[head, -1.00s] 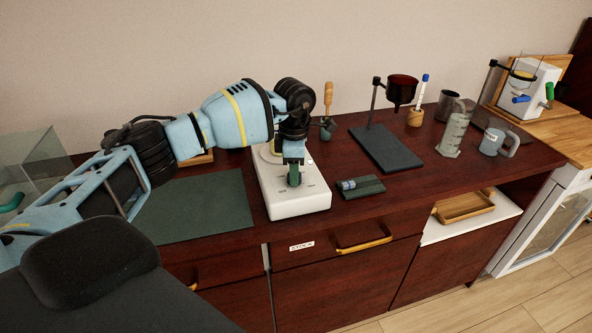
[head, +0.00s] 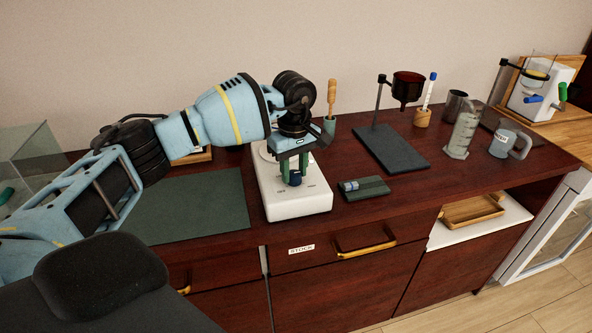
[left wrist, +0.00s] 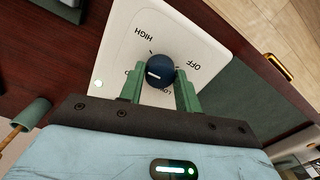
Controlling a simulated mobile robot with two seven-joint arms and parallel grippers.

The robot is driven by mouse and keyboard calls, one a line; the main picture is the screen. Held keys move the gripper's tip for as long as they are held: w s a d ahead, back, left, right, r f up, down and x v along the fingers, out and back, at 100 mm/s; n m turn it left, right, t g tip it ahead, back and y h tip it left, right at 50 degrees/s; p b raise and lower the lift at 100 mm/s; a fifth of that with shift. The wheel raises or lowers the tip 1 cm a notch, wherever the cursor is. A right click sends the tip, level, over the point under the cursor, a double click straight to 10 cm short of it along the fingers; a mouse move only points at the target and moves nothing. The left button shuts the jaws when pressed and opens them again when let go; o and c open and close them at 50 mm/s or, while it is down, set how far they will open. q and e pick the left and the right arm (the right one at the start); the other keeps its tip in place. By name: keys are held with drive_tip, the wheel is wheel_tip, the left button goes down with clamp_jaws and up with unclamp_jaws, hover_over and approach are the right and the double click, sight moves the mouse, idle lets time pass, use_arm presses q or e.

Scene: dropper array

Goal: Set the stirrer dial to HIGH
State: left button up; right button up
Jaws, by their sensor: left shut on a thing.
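The stirrer (head: 304,205) is a white box with a round plate on top, standing on the dark red counter. Its blue dial (head: 296,179) sits on the top near the front. My left gripper (head: 292,174) points down over it, with green fingers on either side, shut on the dial. In the left wrist view the dial (left wrist: 160,76) lies between the fingertips (left wrist: 159,72). Its white mark is on its left side, not toward HIGH at the upper left. OFF is to the right; the LOW label is partly hidden by a finger. My right gripper is out of view.
A small dark block (head: 364,188) lies right of the stirrer, and a green mat (head: 190,210) lies left. A stand with a brown funnel (head: 408,86), a cylinder (head: 462,135) and a mug (head: 508,140) stand further right. The counter's front edge is close.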

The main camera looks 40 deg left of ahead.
sight(294, 173)
use_arm(q)
drive_tip(key=m+b, duration=0.1)
drive_tip(key=m, duration=0.3)
drive_tip(key=shift+r+m, duration=0.1)
drive_tip(key=shift+m, duration=1.1)
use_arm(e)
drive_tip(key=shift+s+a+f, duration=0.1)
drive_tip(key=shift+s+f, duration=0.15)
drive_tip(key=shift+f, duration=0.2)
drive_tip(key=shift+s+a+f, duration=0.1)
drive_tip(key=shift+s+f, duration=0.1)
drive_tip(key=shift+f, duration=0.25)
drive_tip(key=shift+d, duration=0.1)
use_arm(q)
drive_tip(key=o, duration=0.8)
drive_tip(key=shift+o, duration=0.9)
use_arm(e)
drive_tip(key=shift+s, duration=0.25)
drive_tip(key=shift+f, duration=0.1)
use_arm(q)
wheel_tip(294, 173, up, 6)
drive_tip(key=shift+r+b, duration=0.15)
drive_tip(key=shift+b, duration=0.25)
drive_tip(key=shift+r, duration=0.75)
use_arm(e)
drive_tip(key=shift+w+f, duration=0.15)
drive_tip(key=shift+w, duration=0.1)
